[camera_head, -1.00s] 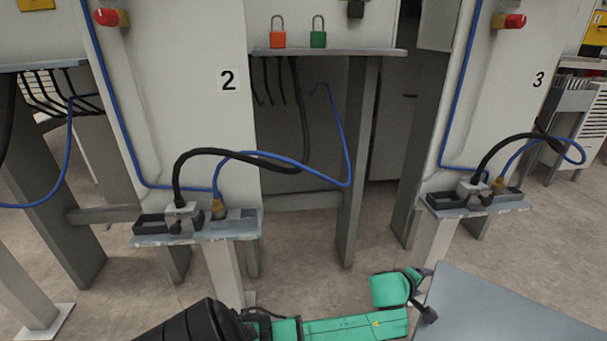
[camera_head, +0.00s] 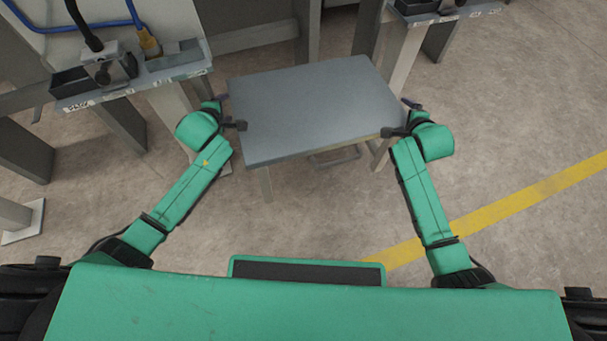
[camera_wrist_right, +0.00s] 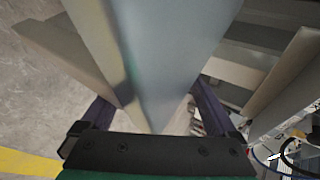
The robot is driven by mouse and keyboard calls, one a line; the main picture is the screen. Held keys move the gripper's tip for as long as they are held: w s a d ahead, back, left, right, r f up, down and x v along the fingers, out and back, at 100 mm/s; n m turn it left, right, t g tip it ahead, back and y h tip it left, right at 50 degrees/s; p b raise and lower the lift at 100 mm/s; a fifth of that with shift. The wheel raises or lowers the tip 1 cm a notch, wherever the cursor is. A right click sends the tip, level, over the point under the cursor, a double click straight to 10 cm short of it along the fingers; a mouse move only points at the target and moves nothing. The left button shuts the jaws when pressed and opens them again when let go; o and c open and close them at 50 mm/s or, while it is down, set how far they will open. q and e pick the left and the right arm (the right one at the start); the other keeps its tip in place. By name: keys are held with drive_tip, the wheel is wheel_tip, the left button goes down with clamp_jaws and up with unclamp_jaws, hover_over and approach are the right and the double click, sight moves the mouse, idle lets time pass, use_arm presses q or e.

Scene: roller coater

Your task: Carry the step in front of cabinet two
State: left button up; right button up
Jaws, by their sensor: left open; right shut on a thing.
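The step (camera_head: 305,110) is a grey, flat-topped platform on legs. It stands upright in the upper middle of the head view, to the right of the shelf at cabinet two. My left gripper (camera_head: 228,112) is at the step's left edge, with its jaws open beside that edge. My right gripper (camera_head: 402,117) is shut on the step's right edge. In the right wrist view the step (camera_wrist_right: 165,45) runs between the two fingers of the right gripper (camera_wrist_right: 155,115). Cabinet two (camera_head: 115,22) shows only its lower part at the top left; its number is out of view.
A shelf with sockets and cables (camera_head: 135,80) juts out close to the left of the step. Another shelf (camera_head: 450,14) is at the top right, near the step's far right corner. A yellow floor line (camera_head: 510,203) crosses the clear floor at the right.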

use_arm(q)
wheel_tip(320, 180, down, 10)
drive_tip(key=b, duration=0.9)
drive_tip(key=shift+s+d+f, duration=0.15)
drive_tip(key=shift+d, duration=0.15)
use_arm(e)
wheel_tip(320, 180, down, 10)
drive_tip(key=a, duration=0.2)
drive_tip(key=shift+w+y, duration=0.3)
drive_tip(key=shift+w, duration=0.05)
drive_tip(key=shift+a, duration=0.1)
use_arm(q)
drive_tip(key=a+f+b, duration=0.4)
drive_tip(key=shift+s+f, duration=0.15)
drive_tip(key=shift+f, duration=0.15)
drive_tip(key=o, duration=0.4)
drive_tip(key=shift+a+f+b, duration=0.1)
drive_tip(key=shift+a+b, duration=0.2)
use_arm(e)
drive_tip(key=d+f, duration=0.4)
drive_tip(key=f, duration=0.1)
drive_tip(key=shift+s+d, duration=0.2)
drive_tip(key=shift+d, duration=0.05)
drive_tip(key=o, duration=0.4)
